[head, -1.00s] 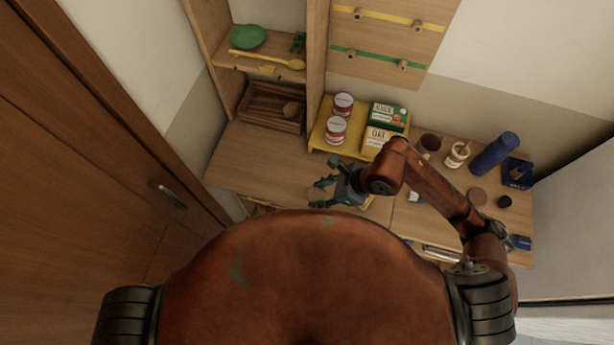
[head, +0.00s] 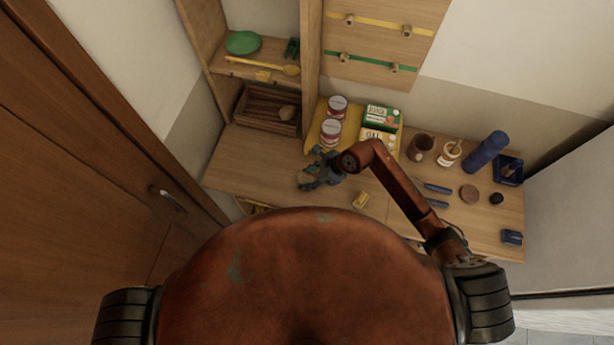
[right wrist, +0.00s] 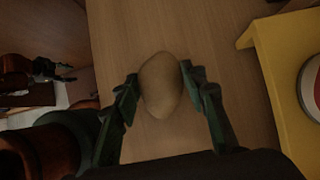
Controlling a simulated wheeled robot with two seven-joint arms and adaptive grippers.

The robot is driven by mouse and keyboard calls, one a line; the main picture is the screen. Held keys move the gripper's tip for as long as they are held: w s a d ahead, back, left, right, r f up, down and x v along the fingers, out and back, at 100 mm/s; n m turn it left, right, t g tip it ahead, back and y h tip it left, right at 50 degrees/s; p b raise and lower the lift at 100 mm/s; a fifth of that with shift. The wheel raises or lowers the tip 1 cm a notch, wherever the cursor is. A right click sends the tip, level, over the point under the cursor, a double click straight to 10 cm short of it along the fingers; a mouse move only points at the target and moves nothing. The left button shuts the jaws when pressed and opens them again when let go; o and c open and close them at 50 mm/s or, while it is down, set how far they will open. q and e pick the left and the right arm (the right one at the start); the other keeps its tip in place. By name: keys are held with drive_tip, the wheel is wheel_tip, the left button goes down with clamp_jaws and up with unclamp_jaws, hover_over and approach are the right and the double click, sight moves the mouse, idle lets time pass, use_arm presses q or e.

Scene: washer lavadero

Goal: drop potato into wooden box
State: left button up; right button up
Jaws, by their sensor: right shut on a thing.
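My right gripper (head: 308,178) is above the wooden counter, left of the yellow tray's front. In the right wrist view, its two fingers (right wrist: 160,92) are shut on a tan, egg-shaped potato (right wrist: 160,85), one finger on each side. In the head view the potato is largely hidden by the gripper. The wooden box (head: 243,118) stands at the back left of the counter, under the shelf; a brown roundish thing (head: 288,112) lies in its right part. A small dark gripper, seemingly my left (right wrist: 55,72), shows at the wrist view's left edge; its jaws are unclear.
The yellow tray (head: 314,137) holds two red-and-white cans (head: 330,131) and cartons (head: 381,117). A yellow block (head: 361,200) lies at the counter's front. Jars, a blue cylinder (head: 486,152) and blue-handled tools (head: 437,188) are to the right. The counter's left part (head: 245,160) is bare.

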drive_tip(key=shift+f, duration=0.1)
drive_tip(key=shift+f, duration=0.1)
drive_tip(key=o, duration=1.3)
